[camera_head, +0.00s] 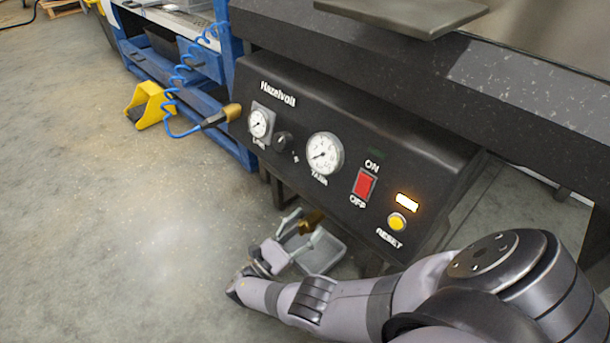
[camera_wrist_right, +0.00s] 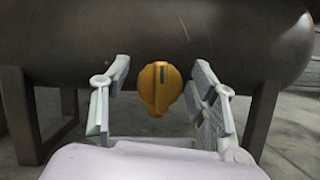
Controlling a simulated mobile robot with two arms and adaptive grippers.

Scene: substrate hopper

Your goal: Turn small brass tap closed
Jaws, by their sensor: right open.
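The small brass tap (camera_wrist_right: 159,88) shows in the middle of the right wrist view, in front of a dark rounded tank. Its yellow-gold handle has a dark mark at the top and a narrower part pointing down. In the head view, the tap (camera_head: 312,220) is a small gold patch below the control panel, partly hidden. My right gripper (camera_head: 302,231) is open, with one finger on each side of the tap and visible gaps between. My left gripper is not in view.
The black control panel (camera_head: 290,185) overhangs the tap, with gauges, a red switch and a yellow reset button. In the wrist view, the tank (camera_wrist_right: 70,45) stands on dark legs (camera_wrist_right: 22,115). Open floor lies left.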

